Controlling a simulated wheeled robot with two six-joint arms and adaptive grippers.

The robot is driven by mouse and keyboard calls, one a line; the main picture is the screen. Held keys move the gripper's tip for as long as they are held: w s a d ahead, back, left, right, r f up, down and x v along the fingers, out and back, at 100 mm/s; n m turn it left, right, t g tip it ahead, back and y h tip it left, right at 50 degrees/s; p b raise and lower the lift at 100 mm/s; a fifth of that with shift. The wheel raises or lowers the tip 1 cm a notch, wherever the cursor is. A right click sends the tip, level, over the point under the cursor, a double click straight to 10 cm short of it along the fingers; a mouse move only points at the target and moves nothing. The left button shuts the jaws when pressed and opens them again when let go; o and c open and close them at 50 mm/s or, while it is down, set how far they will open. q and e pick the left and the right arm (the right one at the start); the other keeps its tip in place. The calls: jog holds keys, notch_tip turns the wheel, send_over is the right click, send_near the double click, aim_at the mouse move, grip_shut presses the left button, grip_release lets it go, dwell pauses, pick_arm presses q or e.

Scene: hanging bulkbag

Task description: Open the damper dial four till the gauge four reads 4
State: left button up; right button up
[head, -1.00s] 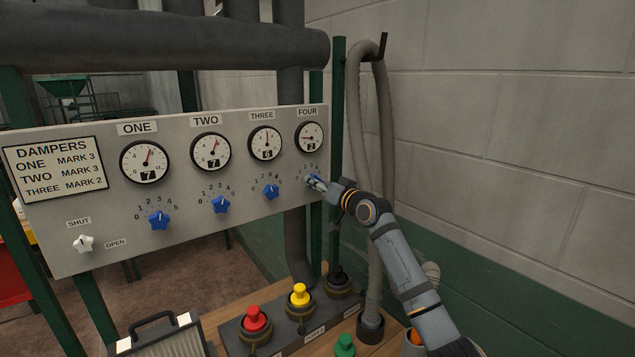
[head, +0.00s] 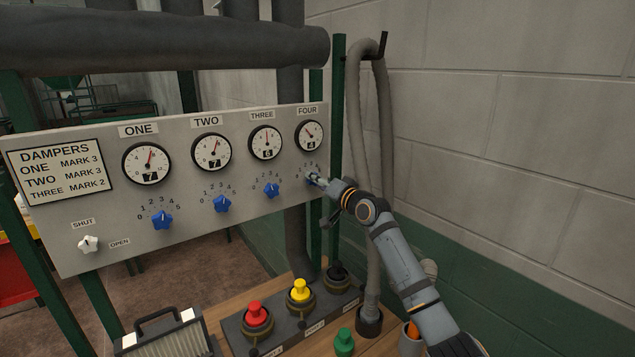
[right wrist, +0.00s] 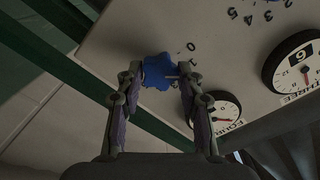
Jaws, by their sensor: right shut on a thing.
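The damper panel carries gauge four (head: 309,135) at its right end, and its number window reads 4. Gauge four also shows in the right wrist view (right wrist: 222,110). The blue dial four (right wrist: 158,72) sits below that gauge. My right gripper (right wrist: 159,75) is shut on dial four, with one finger on each side of it. In the head view my right gripper (head: 317,180) covers most of the dial and part of its scale. My left gripper is not in view.
Gauges one (head: 147,163), two (head: 211,151) and three (head: 265,142) read 7, 7 and 6, with blue dials below. A white shut/open knob (head: 88,244) is at the lower left. A grey hose (head: 386,130) hangs right of the panel. Red and yellow plungers (head: 300,291) stand below.

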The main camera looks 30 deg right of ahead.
jog(key=o, duration=1.2)
jog(key=shift+c, duration=0.2)
jog(key=s, duration=0.7)
jog(key=shift+s+d, duration=0.15)
jog(key=shift+d, duration=0.3)
jog(key=shift+d, duration=0.1)
